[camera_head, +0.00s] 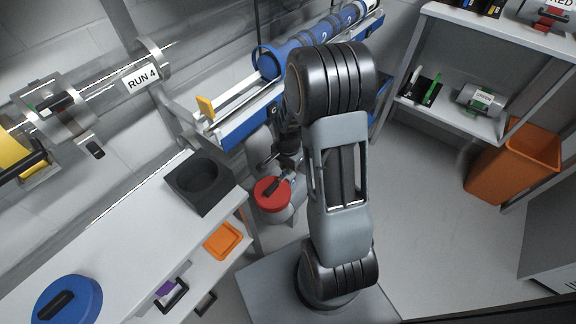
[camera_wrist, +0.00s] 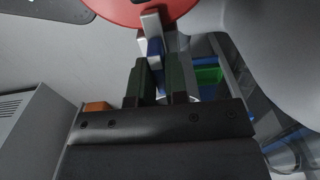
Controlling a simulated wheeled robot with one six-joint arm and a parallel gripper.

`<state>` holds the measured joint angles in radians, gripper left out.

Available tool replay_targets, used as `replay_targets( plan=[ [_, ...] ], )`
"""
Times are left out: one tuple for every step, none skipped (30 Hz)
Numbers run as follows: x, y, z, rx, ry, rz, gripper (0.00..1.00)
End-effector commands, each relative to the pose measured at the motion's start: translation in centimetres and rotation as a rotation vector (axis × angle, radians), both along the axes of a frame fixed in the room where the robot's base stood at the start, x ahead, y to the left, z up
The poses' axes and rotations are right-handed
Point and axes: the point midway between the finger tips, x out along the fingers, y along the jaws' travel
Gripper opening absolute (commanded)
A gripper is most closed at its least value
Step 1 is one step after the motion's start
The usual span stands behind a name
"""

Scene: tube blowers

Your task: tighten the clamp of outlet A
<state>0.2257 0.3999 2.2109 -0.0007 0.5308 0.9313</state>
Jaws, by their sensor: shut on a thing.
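My gripper (camera_head: 288,162) reaches down behind my arm, just above a red round cap (camera_head: 268,194) with a black bar handle on a grey rounded body. In the wrist view my gripper (camera_wrist: 157,75) has its dark green fingers shut on a small blue and pale grey piece (camera_wrist: 152,24). This piece stands in front of the red cap (camera_wrist: 122,8). I cannot tell whether it is the clamp, or whether it touches the cap. No outlet A label is readable, and the clamp of outlet A cannot be told apart with certainty.
A bench holds a black holder (camera_head: 200,182) and a blue cap (camera_head: 68,301). A blue rack (camera_head: 250,121) stands close behind my gripper. An orange bin (camera_head: 514,164) is at right; the floor between is clear.

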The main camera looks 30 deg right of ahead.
Motion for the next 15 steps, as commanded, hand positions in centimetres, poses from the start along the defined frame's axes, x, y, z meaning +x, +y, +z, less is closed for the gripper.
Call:
replay_targets(
  plan=[
    [0.09, -0.08, 0.06, -0.001, -0.004, -0.006, 0.00],
    [0.09, -0.08, 0.07, -0.001, -0.004, -0.006, 0.17],
    [0.09, -0.08, 0.07, -0.001, -0.004, -0.005, 0.21],
    [0.09, -0.07, 0.06, -0.001, -0.004, -0.005, 0.24],
    [0.07, -0.07, 0.06, 0.000, -0.002, -0.004, 0.27],
    [0.07, -0.06, 0.05, 0.000, -0.002, -0.004, 0.30],
    [0.06, -0.05, 0.05, 0.000, -0.002, -0.004, 0.33],
    [0.05, -0.04, 0.04, 0.000, -0.002, -0.003, 0.36],
    [0.04, 0.00, 0.04, -0.001, -0.001, -0.002, 0.39],
    [0.04, 0.03, 0.03, 0.000, -0.001, -0.002, 0.39],
    [0.04, 0.05, 0.03, 0.000, -0.001, -0.001, 0.39],
    [0.04, 0.06, 0.03, 0.000, -0.001, -0.001, 0.39],
    [0.03, 0.06, 0.02, 0.000, -0.001, -0.001, 0.39],
    [0.03, 0.06, 0.02, 0.000, -0.001, -0.001, 0.39],
    [0.03, 0.07, 0.05, 0.000, -0.001, -0.001, 0.39]
  ],
)
